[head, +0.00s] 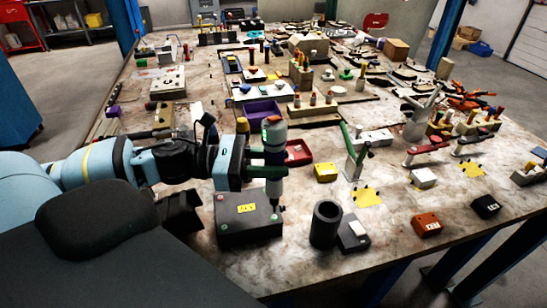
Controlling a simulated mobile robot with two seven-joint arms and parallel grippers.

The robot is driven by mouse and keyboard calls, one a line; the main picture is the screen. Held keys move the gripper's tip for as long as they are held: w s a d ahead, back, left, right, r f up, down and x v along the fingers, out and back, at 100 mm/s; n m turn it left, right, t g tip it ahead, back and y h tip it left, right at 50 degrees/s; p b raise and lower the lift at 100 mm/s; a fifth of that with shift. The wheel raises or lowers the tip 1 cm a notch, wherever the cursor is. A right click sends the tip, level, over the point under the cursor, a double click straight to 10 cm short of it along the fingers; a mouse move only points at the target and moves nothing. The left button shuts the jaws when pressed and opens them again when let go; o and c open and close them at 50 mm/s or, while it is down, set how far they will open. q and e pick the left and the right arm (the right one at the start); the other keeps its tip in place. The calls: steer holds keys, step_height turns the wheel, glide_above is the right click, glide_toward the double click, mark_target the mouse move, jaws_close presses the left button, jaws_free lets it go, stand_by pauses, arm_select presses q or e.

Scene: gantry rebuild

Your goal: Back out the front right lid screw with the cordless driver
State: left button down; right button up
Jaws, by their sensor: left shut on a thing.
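My left gripper (262,164) reaches in from the left and is shut on the cordless driver (273,136). My right gripper is not in view.
A black hollow cylinder (325,224) and a dark block with a white patch (354,234) stand just right of the box. A red tray (297,152) and a yellow block (326,172) lie behind. The bench is crowded farther back; its front strip is clearer.

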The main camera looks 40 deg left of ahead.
arm_select(q)
steer(key=shift+r, duration=0.1)
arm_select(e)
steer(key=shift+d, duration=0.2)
arm_select(q)
steer(key=shift+f, duration=0.45)
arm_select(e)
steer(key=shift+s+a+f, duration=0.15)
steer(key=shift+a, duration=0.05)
arm_select(q)
steer(key=shift+f, duration=0.45)
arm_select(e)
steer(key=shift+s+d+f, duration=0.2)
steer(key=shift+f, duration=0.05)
